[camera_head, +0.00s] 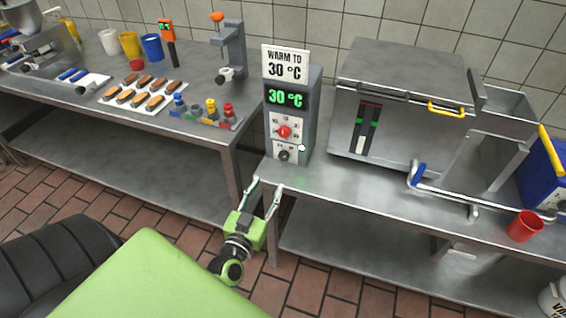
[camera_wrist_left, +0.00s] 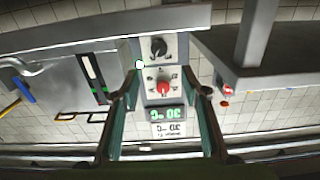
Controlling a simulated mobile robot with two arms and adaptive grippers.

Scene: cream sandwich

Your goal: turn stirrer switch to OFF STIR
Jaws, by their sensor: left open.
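The grey control box (camera_head: 308,112) stands at the left end of the right-hand steel table, against the tiled wall. Its display (camera_head: 286,97) reads 30 °C in green. Below it is a red knob (camera_head: 284,132), and under that a small black switch knob (camera_head: 284,156). My left gripper (camera_head: 267,183) is open and empty, just in front of the table edge, below the black knob and apart from it. My right gripper is out of view.
A sign reading "WARM TO 30 °C" (camera_head: 286,64) tops the box. A large steel machine (camera_head: 400,100) with a yellow handle stands to its right. A red cup (camera_head: 525,226) is at far right. The left table (camera_head: 130,118) holds a tray of bars and coloured containers.

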